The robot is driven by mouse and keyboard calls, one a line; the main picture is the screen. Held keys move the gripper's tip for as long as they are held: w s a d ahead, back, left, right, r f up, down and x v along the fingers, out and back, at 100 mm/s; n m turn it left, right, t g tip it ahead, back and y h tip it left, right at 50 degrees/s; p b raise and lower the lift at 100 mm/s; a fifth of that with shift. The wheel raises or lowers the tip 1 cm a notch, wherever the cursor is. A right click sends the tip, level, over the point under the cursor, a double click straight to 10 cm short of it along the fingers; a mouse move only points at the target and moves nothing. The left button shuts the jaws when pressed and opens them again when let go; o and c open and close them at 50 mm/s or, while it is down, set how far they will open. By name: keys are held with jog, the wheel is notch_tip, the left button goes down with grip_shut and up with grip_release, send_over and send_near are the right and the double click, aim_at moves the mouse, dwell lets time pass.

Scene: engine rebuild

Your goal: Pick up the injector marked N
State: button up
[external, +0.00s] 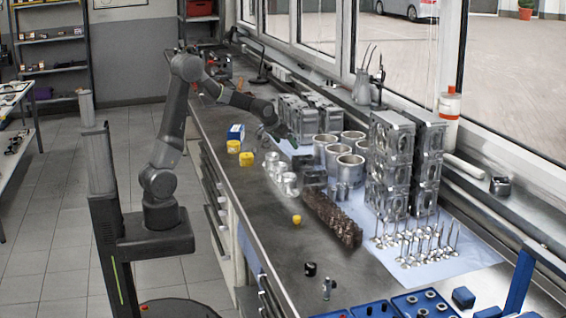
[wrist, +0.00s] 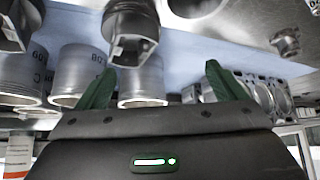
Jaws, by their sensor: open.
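My gripper (external: 280,137) is over the bench, near the left end of the engine parts, in the external view. In the wrist view its two green fingers are spread wide, with nothing held between the fingertips (wrist: 160,69). Metal cylinders (wrist: 82,72) with letters on their sides and a squarish metal part (wrist: 133,36) lie beyond the fingers. No letter N is readable in either view, so I cannot tell which thing is the injector marked N. A small upright metal part (external: 327,288) stands at the bench front; I cannot tell what it is.
Cylinder liners (external: 349,170), stacked cylinder heads (external: 391,165) and several valves (external: 408,242) stand on a blue cloth. A dark toothed row (external: 331,217), yellow pieces (external: 247,159) and blue trays (external: 424,303) are on the bench. Bare bench (external: 263,222) shows at the front edge.

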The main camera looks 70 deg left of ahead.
jog(key=c, duration=0.6)
